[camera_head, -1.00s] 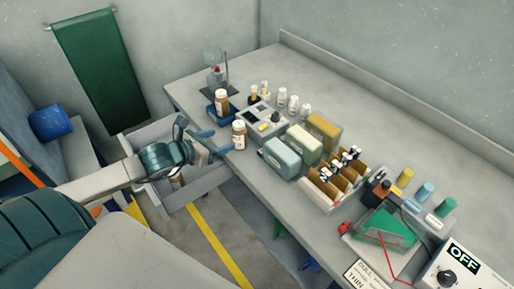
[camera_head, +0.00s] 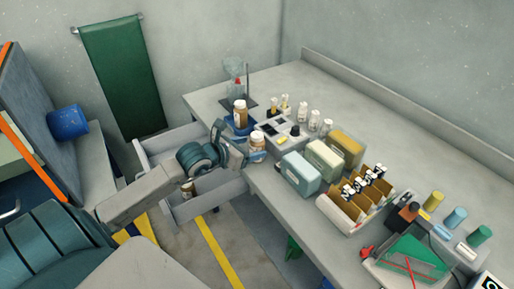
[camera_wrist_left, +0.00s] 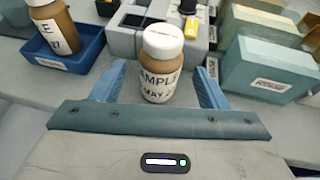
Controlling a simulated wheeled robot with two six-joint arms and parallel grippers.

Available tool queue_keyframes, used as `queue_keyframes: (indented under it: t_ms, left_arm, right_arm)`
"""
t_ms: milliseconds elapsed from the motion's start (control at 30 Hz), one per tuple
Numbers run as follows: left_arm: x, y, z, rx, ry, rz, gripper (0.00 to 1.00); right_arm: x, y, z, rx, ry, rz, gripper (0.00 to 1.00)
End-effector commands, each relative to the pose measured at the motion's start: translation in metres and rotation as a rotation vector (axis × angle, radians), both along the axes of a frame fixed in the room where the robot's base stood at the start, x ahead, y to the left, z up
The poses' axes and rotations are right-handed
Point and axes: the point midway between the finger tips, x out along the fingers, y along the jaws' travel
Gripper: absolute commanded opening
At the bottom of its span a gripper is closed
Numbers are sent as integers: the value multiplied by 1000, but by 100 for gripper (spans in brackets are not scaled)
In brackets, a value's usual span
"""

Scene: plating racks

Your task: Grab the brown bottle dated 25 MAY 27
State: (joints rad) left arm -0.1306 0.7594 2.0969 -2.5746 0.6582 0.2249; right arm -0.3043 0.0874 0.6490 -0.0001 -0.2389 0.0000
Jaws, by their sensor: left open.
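A brown bottle with a white cap (camera_head: 257,144) stands upright near the table's edge. In the left wrist view this bottle (camera_wrist_left: 161,66) has a white label reading "AMPLE" and "MAY 2", the rest cut off. My left gripper (camera_head: 250,152) is open, with one blue finger on each side of the bottle and visible gaps. A second brown bottle (camera_head: 240,117) stands in a blue tray; its label in the left wrist view (camera_wrist_left: 56,35) is only partly readable. A third brown bottle (camera_head: 188,189) is in the open drawer, its label unreadable. My right gripper is not in view.
A grey device (camera_head: 283,131) stands just behind the bottle. The blue tray (camera_wrist_left: 66,57) is close on the left, and pale boxes (camera_head: 300,172) stand to the right. An open drawer (camera_head: 211,196) sits below the table edge. White bottles (camera_head: 314,120) stand farther back.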

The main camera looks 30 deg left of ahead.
Motion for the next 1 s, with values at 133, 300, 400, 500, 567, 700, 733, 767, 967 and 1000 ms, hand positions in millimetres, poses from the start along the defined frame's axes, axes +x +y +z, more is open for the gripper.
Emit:
queue_keyframes:
  t_ms: [133, 300, 400, 500, 567, 700, 733, 767, 967, 1000]
  left_arm:
    - [15, -4, -7, -7, 1, 3, 68]
    - [30, -7, -14, -3, -1, 2, 68]
    - [33, -8, -17, -2, 0, 1, 68]
    - [34, -8, -18, 0, 0, 0, 68]
    - [34, -8, -18, 0, 1, 0, 68]
    - [34, -8, -18, 0, 1, 0, 58]
    - [34, -8, -18, 0, 1, 0, 52]
    - [34, -8, -18, 0, 1, 0, 46]
    - [34, -8, -17, 0, 0, 0, 19]
    - [34, -8, -17, 0, 0, 0, 19]
  right_arm:
    - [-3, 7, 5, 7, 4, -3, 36]
    - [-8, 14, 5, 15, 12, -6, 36]
    - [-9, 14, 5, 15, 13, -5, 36]
    - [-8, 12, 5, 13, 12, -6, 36]
    - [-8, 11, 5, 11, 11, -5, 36]
    - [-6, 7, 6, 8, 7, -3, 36]
    - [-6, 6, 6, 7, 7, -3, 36]
    - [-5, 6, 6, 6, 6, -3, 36]
    - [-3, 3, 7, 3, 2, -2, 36]
    - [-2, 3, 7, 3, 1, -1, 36]
